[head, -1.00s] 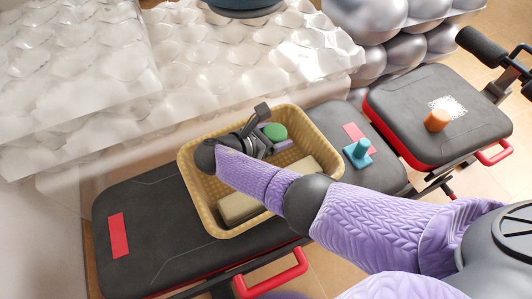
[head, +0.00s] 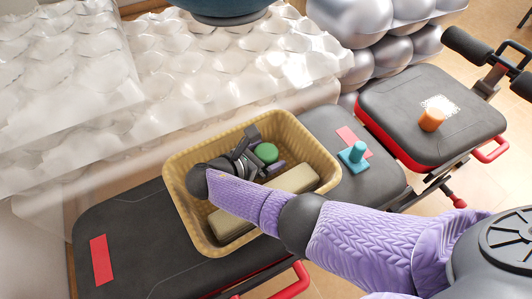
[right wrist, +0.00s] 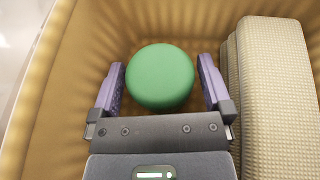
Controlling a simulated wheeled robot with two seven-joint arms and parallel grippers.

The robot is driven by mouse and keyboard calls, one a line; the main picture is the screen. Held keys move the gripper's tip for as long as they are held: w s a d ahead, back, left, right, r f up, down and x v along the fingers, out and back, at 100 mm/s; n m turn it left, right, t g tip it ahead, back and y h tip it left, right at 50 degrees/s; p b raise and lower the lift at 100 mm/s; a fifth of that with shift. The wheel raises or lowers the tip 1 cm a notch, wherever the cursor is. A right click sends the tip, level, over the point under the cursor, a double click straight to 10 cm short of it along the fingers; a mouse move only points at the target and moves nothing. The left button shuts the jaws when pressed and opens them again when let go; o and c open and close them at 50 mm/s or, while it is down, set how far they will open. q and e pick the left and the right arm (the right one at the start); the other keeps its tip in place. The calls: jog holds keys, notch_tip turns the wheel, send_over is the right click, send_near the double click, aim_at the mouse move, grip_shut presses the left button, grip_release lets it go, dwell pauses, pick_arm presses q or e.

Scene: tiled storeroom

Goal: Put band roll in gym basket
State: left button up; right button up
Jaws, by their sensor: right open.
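The green round roll (head: 266,152), which I take to be the band roll, is inside the tan woven gym basket (head: 182,215). My right gripper (head: 260,150) reaches down into the basket. In the right wrist view the green roll (right wrist: 160,77) sits between the two purple fingers, with visible gaps on both sides. The gripper (right wrist: 159,72) is open around it. The roll appears to rest low in the basket; its underside is hidden. My left gripper is not in view.
A cream textured block (head: 295,180) lies in the basket beside the gripper. The basket stands on a black bench (head: 140,225). A teal piece (head: 356,154) stands right of the basket. An orange cylinder (head: 431,120) is on another bench pad (head: 395,110). Bubble-like wrapped stacks (head: 220,80) stand behind.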

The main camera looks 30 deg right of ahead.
jog(key=p+v, duration=0.1)
jog(key=v, duration=0.3)
jog(key=shift+w+d+r, duration=0.1)
jog(key=shift+r, duration=0.05)
jog(key=v, duration=0.6)
jog(key=shift+a+p, duration=0.35)
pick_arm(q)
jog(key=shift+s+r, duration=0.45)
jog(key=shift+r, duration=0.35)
pick_arm(e)
jog(key=shift+s+a+r, duration=0.2)
jog(key=shift+a, duration=0.45)
jog(key=shift+d, duration=0.1)
